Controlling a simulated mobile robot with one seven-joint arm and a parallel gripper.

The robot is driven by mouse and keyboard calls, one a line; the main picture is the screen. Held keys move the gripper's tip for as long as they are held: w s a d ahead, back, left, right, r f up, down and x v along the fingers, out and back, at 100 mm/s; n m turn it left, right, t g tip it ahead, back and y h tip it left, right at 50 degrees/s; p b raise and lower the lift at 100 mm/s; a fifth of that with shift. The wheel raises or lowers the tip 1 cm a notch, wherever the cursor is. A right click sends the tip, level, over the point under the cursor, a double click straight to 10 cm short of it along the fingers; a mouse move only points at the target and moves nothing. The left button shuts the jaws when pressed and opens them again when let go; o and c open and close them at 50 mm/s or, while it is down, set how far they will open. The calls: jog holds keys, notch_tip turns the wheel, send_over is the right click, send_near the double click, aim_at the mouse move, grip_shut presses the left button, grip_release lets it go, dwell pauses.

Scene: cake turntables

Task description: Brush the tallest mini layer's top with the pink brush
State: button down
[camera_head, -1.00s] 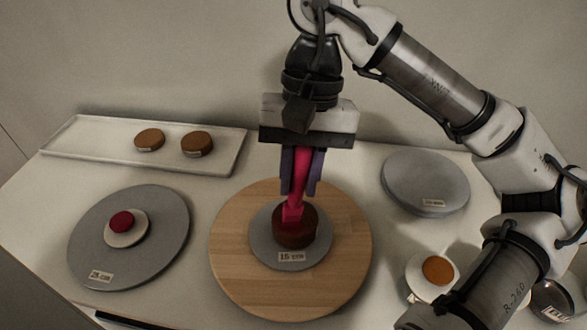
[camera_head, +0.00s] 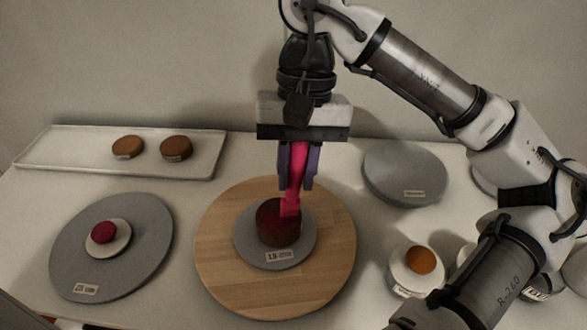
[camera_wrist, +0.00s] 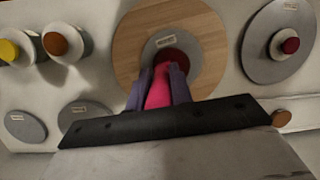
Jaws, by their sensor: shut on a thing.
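My gripper (camera_head: 297,183) is shut on the pink brush (camera_head: 291,207), which points down. The brush tip is at the right part of the top of a tall brown mini layer (camera_head: 276,232); it looks touching, but exact contact is hard to tell. The layer's top looks dark red. The layer stands on a small grey disc (camera_head: 252,250) with a label, on a round wooden board (camera_head: 217,268). In the wrist view the brush (camera_wrist: 158,90) sits between the purple fingers and partly hides the dark red top (camera_wrist: 174,57).
A large grey turntable (camera_head: 70,265) with a red-topped piece (camera_head: 104,232) stands left. A white tray (camera_head: 60,150) with two brown rounds (camera_head: 128,147) lies back left. Grey discs (camera_head: 405,172) lie back right. A white container with an orange-brown top (camera_head: 421,261) stands right, near my arm.

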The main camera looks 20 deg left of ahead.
jog(key=shift+w, duration=0.6)
jog(key=shift+w+a, duration=0.4)
jog(key=shift+w, duration=0.05)
jog(key=shift+a, duration=0.1)
jog(key=shift+w+a, duration=0.2)
jog(key=shift+a, duration=0.15)
notch_tip(320, 180, up, 7)
jog(key=p, duration=0.6)
jog(key=shift+f, duration=0.2)
dwell(0.8)
